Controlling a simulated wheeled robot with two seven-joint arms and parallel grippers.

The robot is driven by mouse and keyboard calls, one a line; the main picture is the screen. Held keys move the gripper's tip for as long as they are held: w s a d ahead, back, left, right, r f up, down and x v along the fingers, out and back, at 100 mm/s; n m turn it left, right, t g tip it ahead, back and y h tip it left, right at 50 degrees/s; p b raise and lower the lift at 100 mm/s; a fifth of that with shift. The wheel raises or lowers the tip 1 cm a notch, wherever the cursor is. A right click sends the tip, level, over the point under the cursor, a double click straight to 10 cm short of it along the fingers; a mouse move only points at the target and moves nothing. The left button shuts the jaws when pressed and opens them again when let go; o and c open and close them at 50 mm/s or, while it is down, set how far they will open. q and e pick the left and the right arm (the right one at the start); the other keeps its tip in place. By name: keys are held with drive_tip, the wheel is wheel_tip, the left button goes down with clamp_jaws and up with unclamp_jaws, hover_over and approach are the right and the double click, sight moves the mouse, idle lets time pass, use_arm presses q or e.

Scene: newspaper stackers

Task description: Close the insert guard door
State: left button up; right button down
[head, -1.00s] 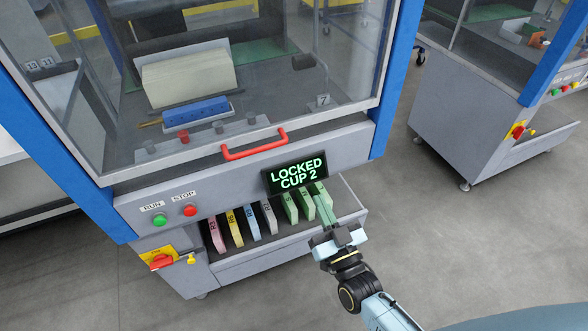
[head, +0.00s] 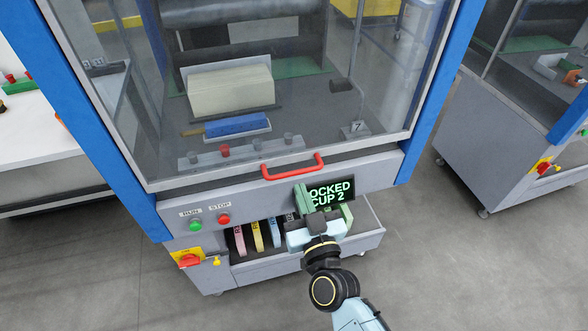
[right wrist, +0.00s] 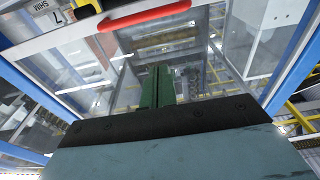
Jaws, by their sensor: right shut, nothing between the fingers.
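The guard door (head: 300,90) is a clear panel in a grey frame with blue posts. It hangs down over the machine's front, with its lower edge near the grey front panel; I cannot tell if it is fully seated. Its red handle (head: 293,171) is along the lower edge, and also shows in the right wrist view (right wrist: 145,15). My right gripper (head: 300,188) is below the handle, apart from it, in front of the sign. Its green fingers (right wrist: 158,88) are together and empty, pointing up toward the door. My left gripper is out of view.
A dark sign (head: 333,194) reads "LOCKED CUP 2", its first letter hidden by my fingers. A tray (head: 365,243) below holds several coloured inserts. Green and red buttons (head: 196,225) and a yellow switch (head: 188,258) are at left. Another machine (head: 505,150) stands right.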

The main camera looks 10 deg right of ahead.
drive_tip(key=r, duration=0.1)
hover_over(292, 175)
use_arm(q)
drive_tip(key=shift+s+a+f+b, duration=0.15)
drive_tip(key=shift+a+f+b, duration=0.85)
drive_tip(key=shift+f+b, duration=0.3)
use_arm(e)
drive_tip(key=shift+s+a+f, duration=0.1)
drive_tip(key=shift+s+f, duration=0.15)
drive_tip(key=shift+f, duration=0.35)
drive_tip(key=shift+s+a+f, duration=0.1)
drive_tip(key=shift+s+f, duration=0.1)
drive_tip(key=shift+f, duration=0.45)
drive_tip(key=shift+s+f, duration=0.25)
drive_tip(key=shift+f, duration=0.35)
